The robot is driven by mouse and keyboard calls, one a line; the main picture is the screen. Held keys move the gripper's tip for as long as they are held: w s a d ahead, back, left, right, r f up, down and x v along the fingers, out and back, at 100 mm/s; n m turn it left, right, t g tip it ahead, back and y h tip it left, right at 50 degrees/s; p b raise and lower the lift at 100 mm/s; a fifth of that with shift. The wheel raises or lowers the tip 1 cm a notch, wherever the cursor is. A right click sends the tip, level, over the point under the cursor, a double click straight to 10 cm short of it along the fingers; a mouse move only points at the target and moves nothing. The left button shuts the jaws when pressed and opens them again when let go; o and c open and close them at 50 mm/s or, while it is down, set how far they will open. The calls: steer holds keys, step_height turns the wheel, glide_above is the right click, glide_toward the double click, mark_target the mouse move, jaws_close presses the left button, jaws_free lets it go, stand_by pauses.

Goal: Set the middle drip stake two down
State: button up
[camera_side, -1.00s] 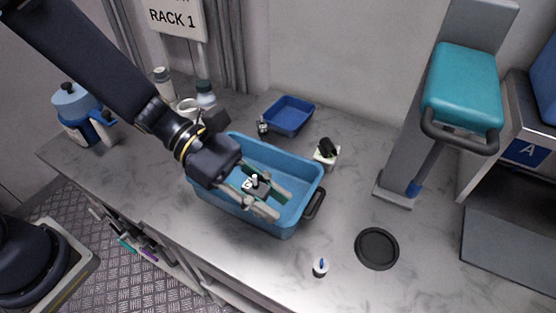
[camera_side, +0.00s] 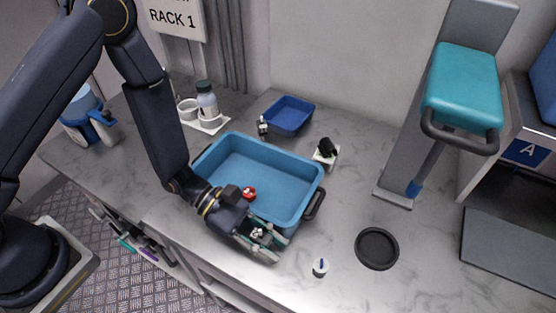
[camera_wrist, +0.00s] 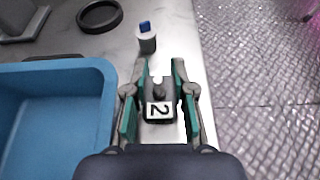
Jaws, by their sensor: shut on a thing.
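My gripper (camera_side: 262,243) is at the front right corner of the blue bin, over the strip of counter between the bin and the front edge. Its green-lined fingers (camera_wrist: 158,108) are shut on a small dark stake with a white label reading 2 (camera_wrist: 158,109). In the side view the held stake (camera_side: 257,232) is partly covered by the fingers. I cannot tell whether it touches the counter. A small white cylinder with a blue top (camera_side: 320,268) stands to the right of my gripper; it also shows ahead of the fingers in the wrist view (camera_wrist: 147,41).
The blue bin (camera_side: 308,190) is close beside my gripper. A small red-and-white thing (camera_side: 249,193) shows by my wrist. A black round dish (camera_side: 377,248) lies to the right. A small blue tray (camera_side: 288,116) and a black-topped item (camera_side: 327,150) stand behind the bin.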

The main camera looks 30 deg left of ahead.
steer(key=shift+f, duration=0.25)
steer(key=o, duration=0.8)
